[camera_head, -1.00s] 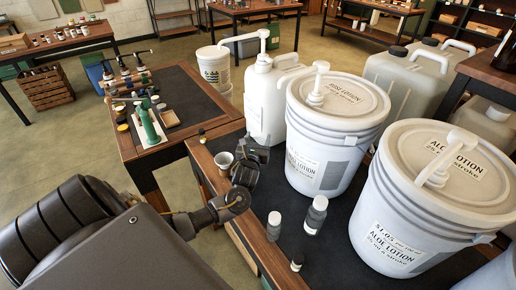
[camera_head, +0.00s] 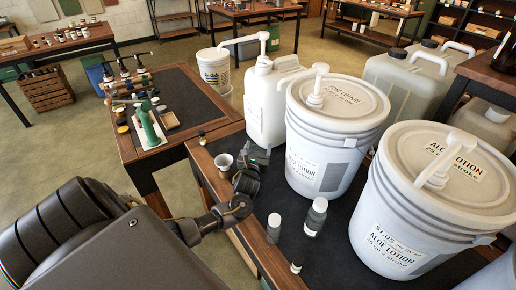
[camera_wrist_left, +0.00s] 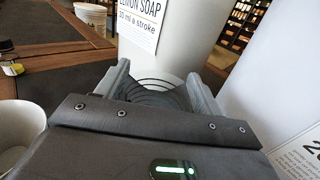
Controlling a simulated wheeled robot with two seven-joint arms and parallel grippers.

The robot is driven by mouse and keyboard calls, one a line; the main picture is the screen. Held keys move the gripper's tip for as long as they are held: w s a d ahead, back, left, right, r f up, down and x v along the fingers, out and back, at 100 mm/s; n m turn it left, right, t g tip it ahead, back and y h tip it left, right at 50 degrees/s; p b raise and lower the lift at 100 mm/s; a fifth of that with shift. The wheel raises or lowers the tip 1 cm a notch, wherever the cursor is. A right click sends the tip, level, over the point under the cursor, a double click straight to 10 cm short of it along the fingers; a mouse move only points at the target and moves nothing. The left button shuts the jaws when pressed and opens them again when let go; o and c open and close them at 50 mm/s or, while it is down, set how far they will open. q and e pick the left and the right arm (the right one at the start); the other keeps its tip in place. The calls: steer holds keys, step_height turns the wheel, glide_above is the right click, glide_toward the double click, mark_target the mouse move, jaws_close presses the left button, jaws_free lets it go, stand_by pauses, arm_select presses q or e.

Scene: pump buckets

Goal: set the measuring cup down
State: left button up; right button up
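The small white measuring cup (camera_head: 223,163) stands upright near the left edge of the dark-topped table with the buckets. Its pale rim also shows at the left edge of the left wrist view (camera_wrist_left: 18,128). My left gripper (camera_head: 256,157) is just right of the cup and seems apart from it. Its two fingers (camera_wrist_left: 160,85) are spread, with nothing gripped between them. They point toward the white lemon soap jug (camera_head: 268,105). My right gripper is not in view.
A second table (camera_head: 200,102) with a green pump and small jars is to the left.

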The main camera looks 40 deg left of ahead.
arm_select(q)
steer(key=shift+o, duration=1.2)
steer(key=shift+r, duration=0.15)
steer(key=v, duration=1.2)
steer(key=shift+d, duration=0.1)
